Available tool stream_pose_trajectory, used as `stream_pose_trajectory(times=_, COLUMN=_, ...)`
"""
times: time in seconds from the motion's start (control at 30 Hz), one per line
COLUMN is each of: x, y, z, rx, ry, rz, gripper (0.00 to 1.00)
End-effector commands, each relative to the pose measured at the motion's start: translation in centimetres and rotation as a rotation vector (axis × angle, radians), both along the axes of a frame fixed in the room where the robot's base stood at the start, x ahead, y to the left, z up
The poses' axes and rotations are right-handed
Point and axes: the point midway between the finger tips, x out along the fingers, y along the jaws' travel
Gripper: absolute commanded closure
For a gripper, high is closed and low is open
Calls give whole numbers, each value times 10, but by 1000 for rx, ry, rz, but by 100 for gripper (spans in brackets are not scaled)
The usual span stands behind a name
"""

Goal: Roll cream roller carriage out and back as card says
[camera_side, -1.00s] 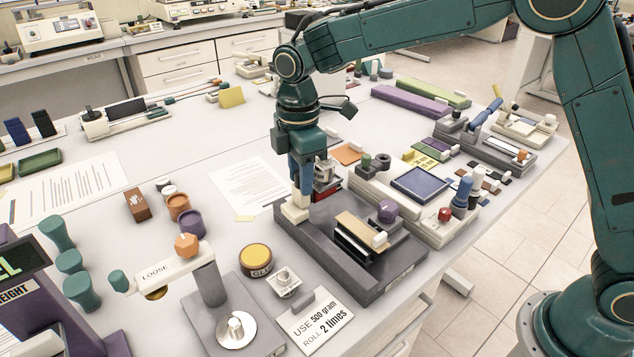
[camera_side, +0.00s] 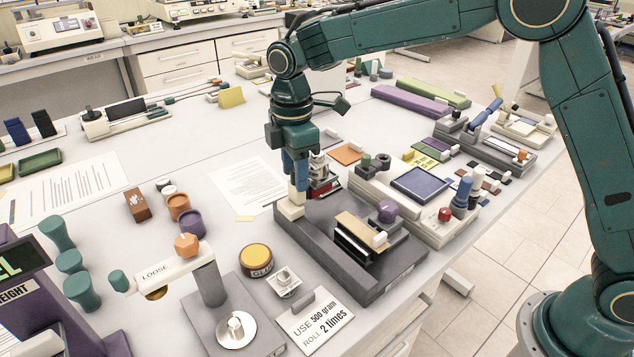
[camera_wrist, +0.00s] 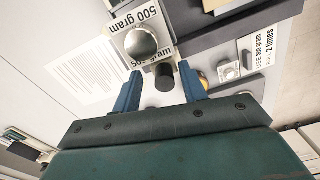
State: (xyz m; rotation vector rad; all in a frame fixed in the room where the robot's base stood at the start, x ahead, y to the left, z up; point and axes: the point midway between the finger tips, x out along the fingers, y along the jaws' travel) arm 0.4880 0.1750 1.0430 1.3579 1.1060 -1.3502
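In the side view my gripper (camera_side: 295,188) points down at the far left corner of the grey rolling bed (camera_side: 312,250). A cream block (camera_side: 290,210), apparently part of the roller carriage, is at its blue fingertips. A silver weight (camera_side: 317,163) stands behind the fingers on a red and dark base. In the wrist view the weight (camera_wrist: 140,42) sits beside a "500 gram" label, and a dark knob (camera_wrist: 164,77) lies between my two fingers (camera_wrist: 160,78). Whether they press on anything is unclear. The card (camera_side: 316,318) reads "USE 500 gram, ROLL 2 times".
A tan-topped block (camera_side: 361,230) and a purple knob (camera_side: 387,211) stand on the bed's right part. A cream unit with a blue pad (camera_side: 420,184) stands close behind. A yellow-lidded pot (camera_side: 256,258) and a balance beam marked "LOOSE" (camera_side: 165,273) stand front left.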

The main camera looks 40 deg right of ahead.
Motion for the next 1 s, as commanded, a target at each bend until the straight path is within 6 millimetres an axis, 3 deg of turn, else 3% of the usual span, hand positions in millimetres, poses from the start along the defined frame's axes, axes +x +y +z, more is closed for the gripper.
stream_pose_trajectory(times=0.37, x=0, y=0, z=14, rx=0, ry=0, rz=2, gripper=59)
stream_pose_trajectory(times=1.0, x=0, y=0, z=112, rx=1, ry=-2, rz=0, gripper=59)
